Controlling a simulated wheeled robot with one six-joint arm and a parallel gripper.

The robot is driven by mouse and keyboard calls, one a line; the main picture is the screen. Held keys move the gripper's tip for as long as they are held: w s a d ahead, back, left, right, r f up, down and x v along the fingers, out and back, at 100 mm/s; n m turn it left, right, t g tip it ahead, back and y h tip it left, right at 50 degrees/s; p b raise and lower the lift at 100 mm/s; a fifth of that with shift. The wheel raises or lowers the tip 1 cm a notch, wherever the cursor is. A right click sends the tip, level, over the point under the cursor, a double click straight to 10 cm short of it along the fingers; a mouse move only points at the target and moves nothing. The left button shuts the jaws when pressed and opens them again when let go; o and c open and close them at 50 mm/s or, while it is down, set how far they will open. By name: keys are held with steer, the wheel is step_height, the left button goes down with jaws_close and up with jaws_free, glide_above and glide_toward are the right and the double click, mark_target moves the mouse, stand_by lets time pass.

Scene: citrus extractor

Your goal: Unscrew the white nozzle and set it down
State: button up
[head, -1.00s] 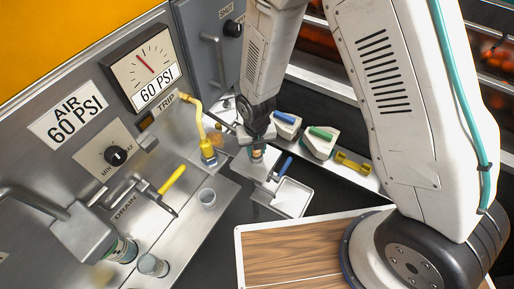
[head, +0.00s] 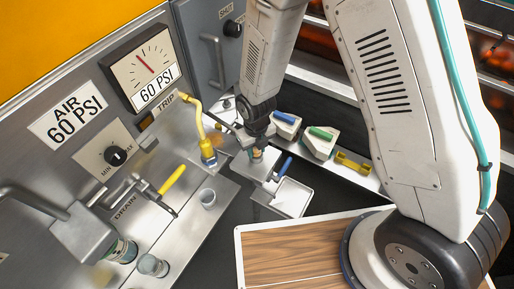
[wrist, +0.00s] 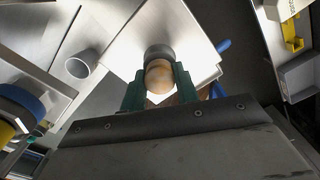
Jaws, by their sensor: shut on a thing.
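My gripper (head: 257,150) points down over a small pale plate (head: 250,172) beside the machine. In the wrist view its two dark green fingers (wrist: 160,85) are closed about a round tan-and-brown fitting (wrist: 158,72) with a grey collar (wrist: 159,52). In the head view only a small tan and greenish bit of this fitting shows below the fingers. No white nozzle can be told apart clearly; whether the gripped fitting is the nozzle or carries it, I cannot tell.
A shallow square tray (head: 290,198) and a blue handle (head: 284,167) are close in front. A yellow bent pipe (head: 194,117) stands left of my gripper. Blue- and green-topped blocks lie right. A wooden board (head: 290,255) is nearest.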

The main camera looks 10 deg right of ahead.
steer(key=o, duration=0.5)
steer(key=shift+o, duration=0.2)
steer(key=shift+m, duration=0.9)
steer(key=shift+m, duration=0.8)
steer(key=shift+m, duration=0.9)
